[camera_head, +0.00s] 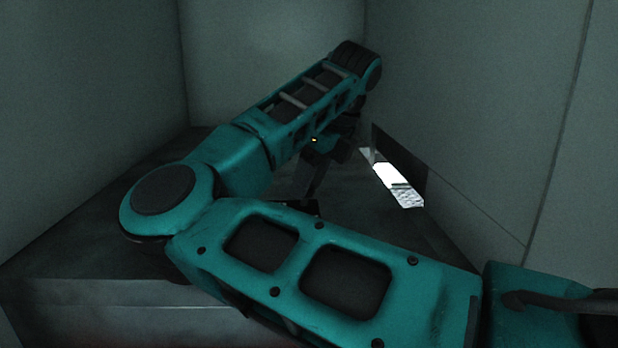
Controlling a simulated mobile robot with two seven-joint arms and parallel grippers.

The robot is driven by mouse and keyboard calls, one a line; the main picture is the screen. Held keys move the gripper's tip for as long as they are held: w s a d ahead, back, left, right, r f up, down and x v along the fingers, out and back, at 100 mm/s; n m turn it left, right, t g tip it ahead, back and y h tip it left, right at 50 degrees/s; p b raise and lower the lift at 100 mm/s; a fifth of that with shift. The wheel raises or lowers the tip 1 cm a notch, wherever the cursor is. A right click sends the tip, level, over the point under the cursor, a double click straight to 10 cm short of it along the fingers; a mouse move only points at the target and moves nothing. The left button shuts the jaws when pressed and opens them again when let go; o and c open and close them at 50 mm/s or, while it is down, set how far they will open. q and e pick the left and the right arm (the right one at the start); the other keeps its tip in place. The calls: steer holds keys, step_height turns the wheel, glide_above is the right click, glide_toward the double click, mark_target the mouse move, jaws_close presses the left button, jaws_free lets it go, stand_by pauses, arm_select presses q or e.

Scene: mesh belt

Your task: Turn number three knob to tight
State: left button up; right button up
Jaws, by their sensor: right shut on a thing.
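My right arm comes in from the lower right, bends at a teal elbow on the left and reaches back toward the middle. My right gripper (307,190) hangs below its wrist, partly behind the forearm and upper arm. It is shut on a dark thing (300,206) low in the middle, mostly hidden behind my upper arm. It is too dim and covered to tell whether this is the number three knob. No knob number or tight marking can be read. My left gripper is not in view.
Grey-green walls (270,60) close in at the back and both sides. A bright slot (398,185) opens low in the right wall, close to the gripper. A dark surface (70,230) with a front edge lies under the arm. Its left part is clear.

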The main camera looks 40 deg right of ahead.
steer(key=c, duration=0.4)
